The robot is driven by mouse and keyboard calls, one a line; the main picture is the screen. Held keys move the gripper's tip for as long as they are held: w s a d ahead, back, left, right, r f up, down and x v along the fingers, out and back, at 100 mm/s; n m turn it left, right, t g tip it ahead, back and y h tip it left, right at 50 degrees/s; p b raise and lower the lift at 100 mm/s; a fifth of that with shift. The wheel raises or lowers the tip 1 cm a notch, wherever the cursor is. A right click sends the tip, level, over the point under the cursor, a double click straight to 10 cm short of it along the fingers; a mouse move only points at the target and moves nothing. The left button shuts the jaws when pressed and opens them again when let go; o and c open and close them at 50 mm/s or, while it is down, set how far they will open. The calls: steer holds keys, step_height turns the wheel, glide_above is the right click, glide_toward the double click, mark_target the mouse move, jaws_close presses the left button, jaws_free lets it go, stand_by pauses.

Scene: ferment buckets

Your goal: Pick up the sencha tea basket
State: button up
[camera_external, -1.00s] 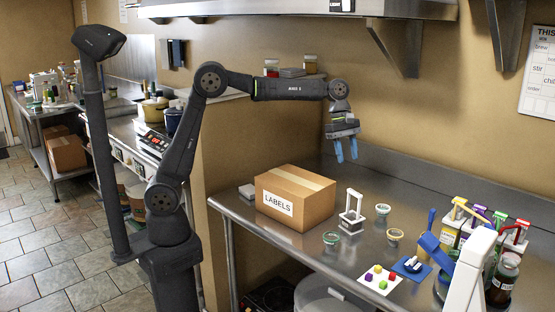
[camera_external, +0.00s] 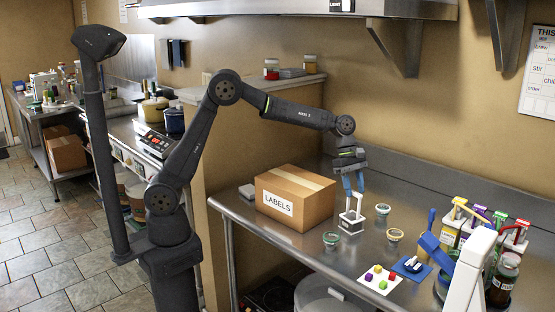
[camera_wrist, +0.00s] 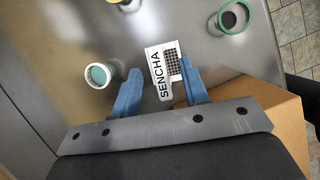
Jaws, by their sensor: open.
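The sencha tea basket (camera_external: 352,222) is a small white frame with a tall handle. It stands on the steel counter, right of the cardboard box. In the wrist view the basket (camera_wrist: 163,69) shows a white bar lettered SENCHA and a dark mesh beside it. My gripper (camera_external: 354,192) points down at the basket's handle, with its blue fingers around the upper part. In the wrist view my gripper (camera_wrist: 158,88) is open, with the basket between and beyond the fingertips. The right finger overlaps the mesh edge. I cannot tell whether either finger touches it.
The LABELS box (camera_external: 295,198) stands close left of the basket. Small round cups stand nearby: one in front (camera_external: 331,239), one at right (camera_external: 383,209) and one at front right (camera_external: 394,236). A white card with coloured cubes (camera_external: 379,280) lies farther forward.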

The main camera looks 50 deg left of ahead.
steer(key=x, duration=0.4)
steer(key=shift+a+f, duration=0.2)
steer(key=shift+f, duration=0.2)
steer(key=shift+c, duration=0.2)
steer(key=shift+w, duration=0.1)
jaws_close()
